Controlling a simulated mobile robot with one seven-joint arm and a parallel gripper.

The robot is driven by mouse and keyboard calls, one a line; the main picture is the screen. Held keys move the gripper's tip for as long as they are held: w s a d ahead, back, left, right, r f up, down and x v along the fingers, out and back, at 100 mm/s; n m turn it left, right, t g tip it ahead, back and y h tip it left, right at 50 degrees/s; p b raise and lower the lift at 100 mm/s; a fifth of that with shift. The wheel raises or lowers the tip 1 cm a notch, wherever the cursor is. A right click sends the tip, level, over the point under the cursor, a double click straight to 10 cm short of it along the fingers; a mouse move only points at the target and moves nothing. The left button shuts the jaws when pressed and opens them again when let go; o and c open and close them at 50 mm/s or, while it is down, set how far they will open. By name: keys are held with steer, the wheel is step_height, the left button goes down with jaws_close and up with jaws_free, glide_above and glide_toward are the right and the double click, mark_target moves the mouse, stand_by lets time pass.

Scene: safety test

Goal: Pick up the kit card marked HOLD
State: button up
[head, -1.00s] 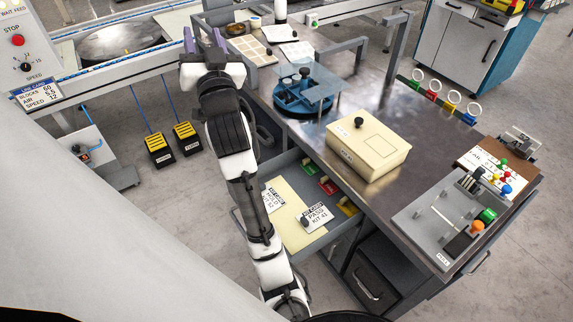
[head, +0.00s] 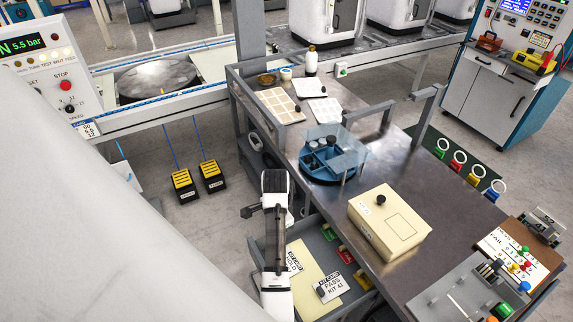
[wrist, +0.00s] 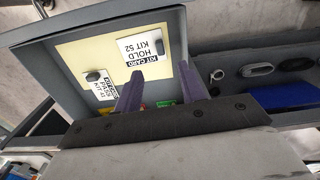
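The HOLD card, marked KIT 52 (wrist: 146,47), lies on a cream sheet in the open drawer. In the head view the HOLD card (head: 294,262) is partly covered by my arm. The PASS card, KIT 41 (wrist: 103,90), lies beside it; it also shows in the head view (head: 332,287). Each card has a dark knob or clip. My gripper (wrist: 160,69) is open and empty, with its purple fingers apart and pointing toward the HOLD card's lower edge in the wrist view. The height gap cannot be told. The gripper is hidden in the head view.
The grey drawer (wrist: 70,99) has raised walls around the cards. Red and green items (head: 345,254) sit along its right side. The workbench (head: 395,190) above carries a cream box (head: 388,222), a blue round fixture (head: 316,168) and a grey tray (head: 440,303).

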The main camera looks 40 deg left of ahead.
step_height(320, 180, down, 6)
steer(key=b, duration=0.3)
steer(key=shift+f+b, duration=0.25)
steer(key=shift+b, duration=0.1)
steer(key=shift+w+d+f+p, duration=0.1)
steer(key=shift+f+p, duration=0.35)
steer(key=shift+f, duration=0.95)
steer(key=shift+d+f+p, duration=0.1)
steer(key=shift+f+p, duration=0.3)
steer(key=shift+f, duration=0.95)
jaws_close()
